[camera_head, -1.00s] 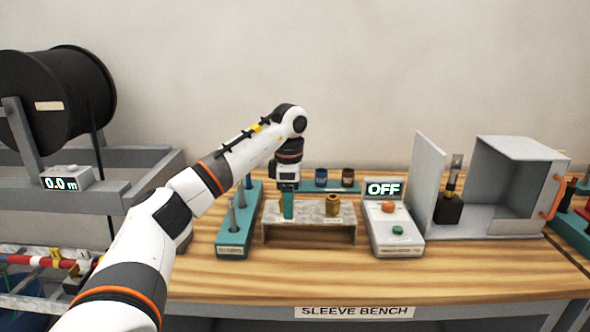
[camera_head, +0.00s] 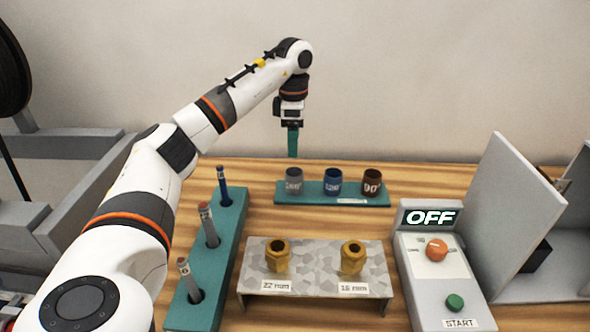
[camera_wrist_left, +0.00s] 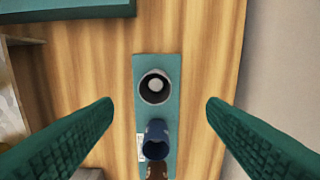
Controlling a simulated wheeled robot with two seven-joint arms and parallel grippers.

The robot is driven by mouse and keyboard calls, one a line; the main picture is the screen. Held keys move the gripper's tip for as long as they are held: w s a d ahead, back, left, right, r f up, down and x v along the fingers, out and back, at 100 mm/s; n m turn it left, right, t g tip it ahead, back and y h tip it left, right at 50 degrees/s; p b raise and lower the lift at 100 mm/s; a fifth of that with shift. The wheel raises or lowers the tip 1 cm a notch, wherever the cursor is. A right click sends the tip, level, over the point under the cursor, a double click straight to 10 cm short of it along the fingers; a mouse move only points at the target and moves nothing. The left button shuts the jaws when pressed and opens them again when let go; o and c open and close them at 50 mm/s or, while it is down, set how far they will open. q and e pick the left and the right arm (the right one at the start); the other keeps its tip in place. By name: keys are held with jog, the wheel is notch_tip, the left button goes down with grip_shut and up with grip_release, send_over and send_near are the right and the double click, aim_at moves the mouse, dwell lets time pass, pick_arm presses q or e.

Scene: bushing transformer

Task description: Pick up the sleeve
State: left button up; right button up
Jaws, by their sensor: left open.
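A small teal tray (camera_head: 322,198) at the back of the bench holds three round sleeve-like pieces: grey (camera_head: 293,181), blue (camera_head: 333,181) and brown (camera_head: 372,181), each marked with a degree figure. My left gripper (camera_head: 293,155) points down, above and behind the grey one. In the left wrist view its teal fingers (camera_wrist_left: 159,105) are wide apart and empty. The grey piece (camera_wrist_left: 155,87) shows hollow from above, beyond the fingertips and between their lines; the blue one (camera_wrist_left: 156,140) is nearer the lower edge. I cannot tell which one the task means. My right gripper is not in view.
A teal rack (camera_head: 227,240) with several upright pegs stands left. A grey stand (camera_head: 314,285) holds two brass hex pieces. Right of it are a control box (camera_head: 436,277) reading OFF and a grey open door panel (camera_head: 512,215). Bare wood lies around the tray.

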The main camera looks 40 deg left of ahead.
pick_arm(q)
send_over(294, 181)
jog(key=w+a, duration=0.1)
jog(key=a, duration=0.1)
jog(key=f, duration=0.5)
jog(key=shift+w+d+f+p, duration=0.1)
jog(key=shift+w+d+p, duration=0.1)
jog(key=shift+p, duration=0.1)
jog(key=shift+w+a+f, duration=0.15)
jog(key=shift+f, duration=0.5)
notch_tip(294, 181, down, 5)
jog(key=shift+r+p, duration=0.1)
jog(key=shift+p, duration=0.6)
jog(key=shift+d, duration=0.2)
jog(key=shift+c, duration=0.6)
jog(key=c, duration=0.9)
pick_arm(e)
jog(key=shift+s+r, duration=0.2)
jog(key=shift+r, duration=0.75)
